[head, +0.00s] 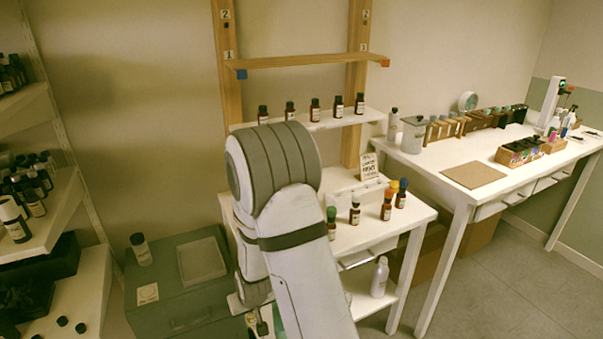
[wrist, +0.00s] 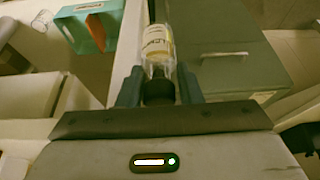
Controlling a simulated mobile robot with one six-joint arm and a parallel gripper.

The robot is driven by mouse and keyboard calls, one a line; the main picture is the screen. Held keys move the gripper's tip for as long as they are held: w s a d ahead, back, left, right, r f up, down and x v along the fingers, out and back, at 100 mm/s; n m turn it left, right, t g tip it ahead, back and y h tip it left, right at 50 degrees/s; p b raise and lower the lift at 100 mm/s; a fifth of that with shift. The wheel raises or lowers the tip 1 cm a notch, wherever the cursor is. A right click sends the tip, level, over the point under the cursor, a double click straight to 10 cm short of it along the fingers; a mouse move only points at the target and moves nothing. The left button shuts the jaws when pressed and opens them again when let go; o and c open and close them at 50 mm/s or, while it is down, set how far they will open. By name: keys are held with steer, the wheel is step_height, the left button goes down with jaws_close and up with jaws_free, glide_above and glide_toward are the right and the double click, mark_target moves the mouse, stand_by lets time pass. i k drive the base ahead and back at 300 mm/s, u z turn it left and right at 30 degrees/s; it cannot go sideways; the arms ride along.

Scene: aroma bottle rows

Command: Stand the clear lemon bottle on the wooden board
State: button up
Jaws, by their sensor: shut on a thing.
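In the wrist view my gripper (wrist: 158,86) is shut on the black cap end of a clear lemon bottle (wrist: 157,45). The bottle has a pale label with partly readable lettering, and its body points away from the gripper. The wooden board (head: 473,175), flat, brown and empty, lies on the white table at the right. My gripper is well to the left of it, low beside the small white stand.
The small white stand (head: 408,213) carries several dark bottles with coloured caps and a sign. A white bottle (head: 380,277) stands on its lower shelf. A green-grey cabinet (head: 178,285) is at the left.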

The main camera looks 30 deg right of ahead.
mark_target(312, 58)
steer(key=u, duration=1.35)
steer(key=k, duration=1.9)
steer(key=z, duration=1.25)
steer(key=i, duration=1)
steer(key=z, duration=0.1)
